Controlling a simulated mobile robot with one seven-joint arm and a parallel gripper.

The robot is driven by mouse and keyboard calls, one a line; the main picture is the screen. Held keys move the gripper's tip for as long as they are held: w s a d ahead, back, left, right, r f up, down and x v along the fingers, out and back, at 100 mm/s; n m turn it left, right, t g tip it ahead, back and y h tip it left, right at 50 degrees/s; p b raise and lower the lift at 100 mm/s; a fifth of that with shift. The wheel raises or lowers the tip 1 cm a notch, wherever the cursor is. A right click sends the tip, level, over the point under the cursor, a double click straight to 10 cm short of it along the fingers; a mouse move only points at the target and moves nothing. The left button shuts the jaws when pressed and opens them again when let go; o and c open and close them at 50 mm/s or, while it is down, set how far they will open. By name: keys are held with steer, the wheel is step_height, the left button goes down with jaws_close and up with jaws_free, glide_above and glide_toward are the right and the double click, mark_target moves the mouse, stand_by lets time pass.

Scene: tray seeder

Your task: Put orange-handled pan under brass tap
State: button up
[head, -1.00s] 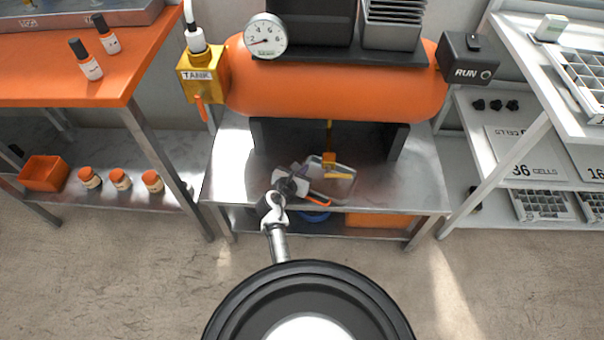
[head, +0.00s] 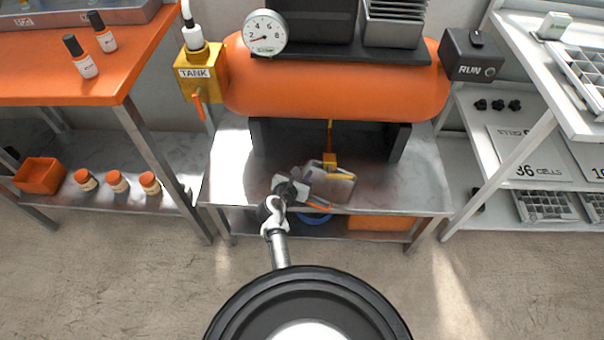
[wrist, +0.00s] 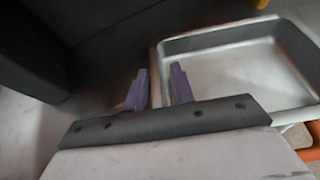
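The metal pan (head: 343,190) is a shallow rectangular tray on the steel bench below the orange tank. Its orange handle (head: 318,207) points toward the front edge and is partly hidden by my gripper. The brass tap (head: 330,160) hangs under the tank, just behind the pan or over its back edge. My gripper (head: 308,178) is at the pan's left side. In the wrist view, my gripper's purple fingers (wrist: 159,86) are apart, with the pan's left wall (wrist: 157,72) showing in the gap. I cannot tell whether they touch it. The handle (wrist: 308,150) shows at lower right.
Dark tank supports (head: 398,142) stand on both sides of the tap. The steel bench (head: 415,190) is clear to the right of the pan. A yellow valve block marked TANK (head: 200,73) is at upper left. A blue item (head: 313,219) lies on the shelf below.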

steer(key=shift+r, duration=0.2)
steer(key=p+v, duration=0.1)
steer(key=v, duration=1.1)
